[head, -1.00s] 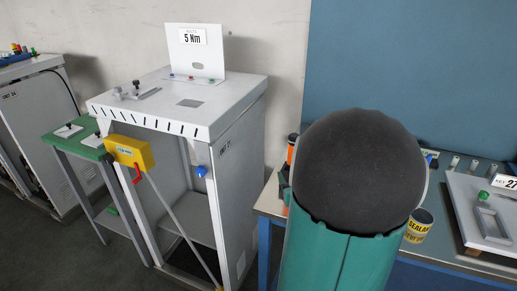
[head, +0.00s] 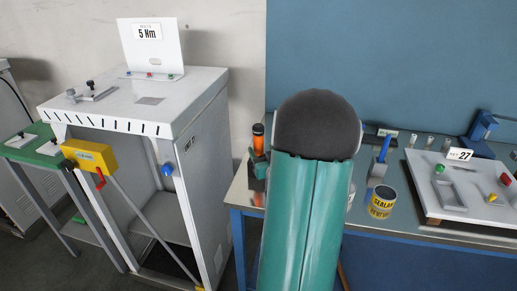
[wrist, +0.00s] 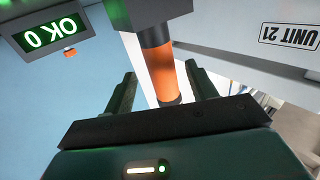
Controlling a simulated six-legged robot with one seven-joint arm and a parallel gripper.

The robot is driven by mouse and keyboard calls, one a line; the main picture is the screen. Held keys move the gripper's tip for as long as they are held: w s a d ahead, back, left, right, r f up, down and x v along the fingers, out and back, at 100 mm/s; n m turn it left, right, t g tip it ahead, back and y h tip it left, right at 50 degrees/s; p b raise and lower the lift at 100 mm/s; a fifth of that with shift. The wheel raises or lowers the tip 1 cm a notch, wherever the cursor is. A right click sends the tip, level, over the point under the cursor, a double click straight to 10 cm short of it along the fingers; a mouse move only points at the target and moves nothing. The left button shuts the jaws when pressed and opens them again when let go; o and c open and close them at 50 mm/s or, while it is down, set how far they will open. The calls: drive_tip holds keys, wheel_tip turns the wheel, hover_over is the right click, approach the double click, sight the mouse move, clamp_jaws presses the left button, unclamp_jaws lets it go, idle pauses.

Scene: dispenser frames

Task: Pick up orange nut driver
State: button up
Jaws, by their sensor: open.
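The orange nut driver (head: 258,140) shows in the head view as an orange upright piece with a dark band, just left of my arm at the left end of the blue-backed bench. In the wrist view an orange cylinder (wrist: 160,72), apparently its handle, runs down from a dark collar to a dark end. My gripper (wrist: 160,80) is open, with one dark finger on each side of the cylinder and gaps showing on both sides. My arm hides part of the bench in the head view, and the driver's lower part cannot be made out.
A yellow sealant can (head: 382,203), a grey holder with a blue tool (head: 384,150) and a white panel (head: 465,200) stand right of my arm. A white cabinet (head: 195,130) stands left. A green display (wrist: 45,35) shows in the wrist view.

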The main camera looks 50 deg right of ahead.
sight(259, 125)
drive_tip(key=x, duration=0.3)
drive_tip(key=shift+w+d+f, duration=0.1)
drive_tip(key=shift+w+d, duration=0.05)
drive_tip(key=shift+w, duration=0.25)
drive_tip(key=shift+c, duration=0.3)
drive_tip(key=c, duration=1.1)
wheel_tip(259, 125, up, 10)
drive_tip(key=shift+r, duration=0.1)
